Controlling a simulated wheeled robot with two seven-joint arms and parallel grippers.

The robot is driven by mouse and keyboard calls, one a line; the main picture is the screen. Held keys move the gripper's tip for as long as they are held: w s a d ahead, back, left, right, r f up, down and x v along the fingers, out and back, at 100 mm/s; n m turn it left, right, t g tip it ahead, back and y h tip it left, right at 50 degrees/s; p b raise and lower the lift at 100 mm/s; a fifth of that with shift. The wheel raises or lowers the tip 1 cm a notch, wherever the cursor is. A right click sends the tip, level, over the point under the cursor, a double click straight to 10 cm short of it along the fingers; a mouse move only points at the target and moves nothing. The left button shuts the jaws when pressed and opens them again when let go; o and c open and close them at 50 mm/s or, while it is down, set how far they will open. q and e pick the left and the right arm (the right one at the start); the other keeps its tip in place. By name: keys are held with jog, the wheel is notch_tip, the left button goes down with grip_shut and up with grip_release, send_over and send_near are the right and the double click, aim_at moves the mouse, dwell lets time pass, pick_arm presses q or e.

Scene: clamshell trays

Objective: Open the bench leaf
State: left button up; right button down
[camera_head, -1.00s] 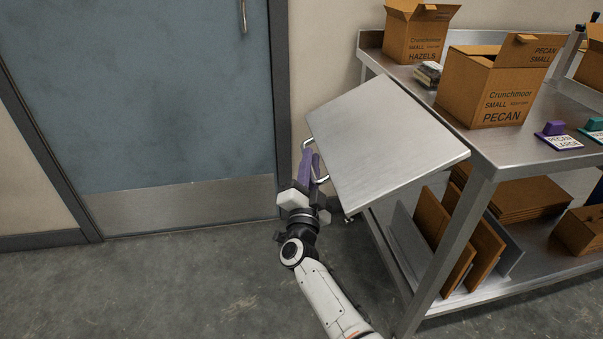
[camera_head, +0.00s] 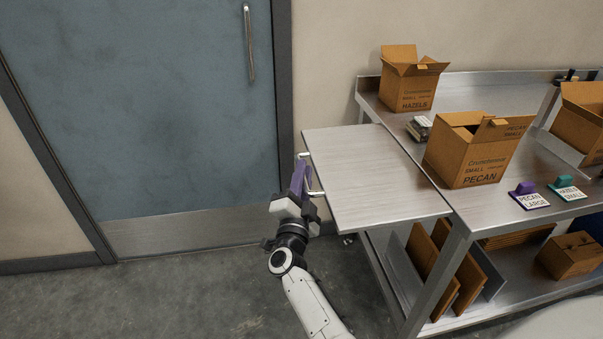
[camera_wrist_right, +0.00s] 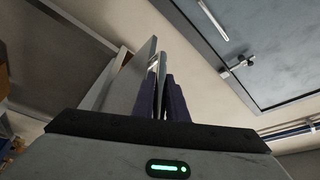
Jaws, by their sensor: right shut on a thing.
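The bench leaf (camera_head: 372,178) is a flat steel panel on the left end of the steel bench (camera_head: 459,203). In the head view it now lies about level with the bench top. A bar handle (camera_head: 313,190) is on its left edge. My right gripper (camera_head: 299,180), with purple fingers, is shut on that handle. In the right wrist view the two dark purple fingers (camera_wrist_right: 162,97) are close together, with the leaf (camera_wrist_right: 130,80) beside them on the left. The held part of the handle is mostly hidden by the fingers. My left gripper is not in view.
Open cardboard boxes stand on the bench, marked HAZELS (camera_head: 407,80) and PECAN (camera_head: 474,152). Purple (camera_head: 529,197) and green (camera_head: 566,188) label holders stand at its front edge. Boards lean on the lower shelf. A blue door (camera_head: 150,110) is at the left. The leaf's top is clear.

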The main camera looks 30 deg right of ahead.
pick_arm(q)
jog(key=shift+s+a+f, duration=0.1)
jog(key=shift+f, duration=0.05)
pick_arm(e)
jog(key=shift+w+r, duration=0.1)
jog(key=shift+r, duration=0.3)
jog(key=c, duration=1.8)
grip_release()
jog(key=shift+o, duration=0.2)
jog(key=shift+f, duration=0.1)
jog(key=shift+f, duration=0.2)
